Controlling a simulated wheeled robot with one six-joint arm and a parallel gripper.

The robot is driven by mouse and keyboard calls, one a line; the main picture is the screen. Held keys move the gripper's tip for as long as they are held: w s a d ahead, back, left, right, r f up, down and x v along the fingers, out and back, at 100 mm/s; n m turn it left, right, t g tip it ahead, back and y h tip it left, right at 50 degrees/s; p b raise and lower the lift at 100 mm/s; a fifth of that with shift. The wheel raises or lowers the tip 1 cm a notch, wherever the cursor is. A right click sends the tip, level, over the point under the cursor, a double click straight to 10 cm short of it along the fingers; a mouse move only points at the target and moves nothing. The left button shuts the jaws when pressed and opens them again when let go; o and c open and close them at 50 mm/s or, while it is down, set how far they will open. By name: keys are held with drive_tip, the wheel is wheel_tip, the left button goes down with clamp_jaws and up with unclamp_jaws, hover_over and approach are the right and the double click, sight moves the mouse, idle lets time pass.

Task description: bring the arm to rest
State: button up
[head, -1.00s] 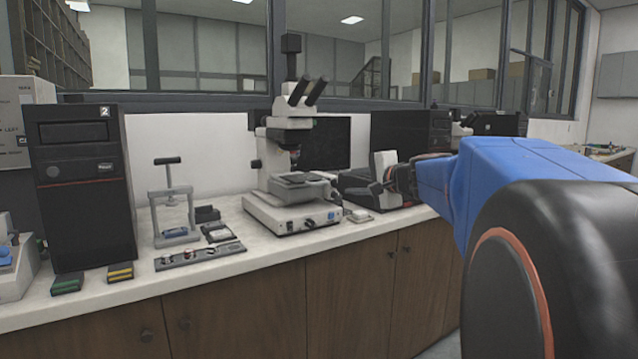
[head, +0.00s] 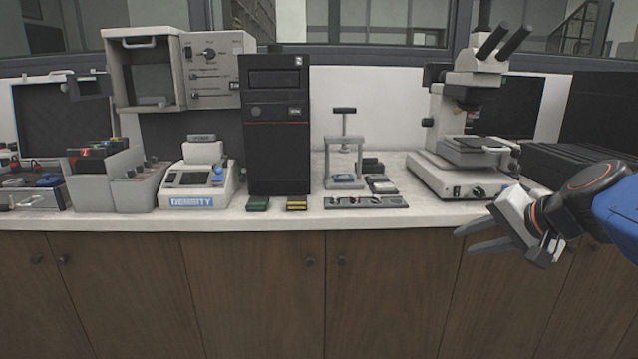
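My gripper (head: 468,240) is at the right of the head view, in front of the bench's front edge and below the microscope. Its two grey fingers point left and stand apart, with nothing between them. My blue and black arm reaches in from the right edge of the picture. The mounting press (head: 344,152), a small grey frame with a black T-handle, stands on the bench left of the gripper and well apart from it.
The white bench top (head: 420,216) runs across the view above wooden cupboards (head: 390,290). A microscope (head: 465,150) stands behind my gripper. A grey strip with small parts (head: 366,202) lies before the press. A black tower (head: 277,130) and a density meter (head: 200,182) stand further left.

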drive_tip(key=s+a+f+n+g+h, duration=0.1)
drive_tip(key=s+f+n+g, duration=0.1)
drive_tip(key=s+f+n, duration=0.2)
drive_tip(key=s+a+f+n+g+h, duration=0.1)
drive_tip(key=s+f+n, duration=0.3)
drive_tip(key=s+f, duration=0.7)
drive_tip(key=s+g+h, duration=0.1)
drive_tip(key=s, duration=0.1)
drive_tip(key=shift+s+a+f+n+g+h, duration=0.15)
drive_tip(key=shift+s+a+n+g+h, duration=0.15)
drive_tip(key=shift+s+a+n, duration=0.1)
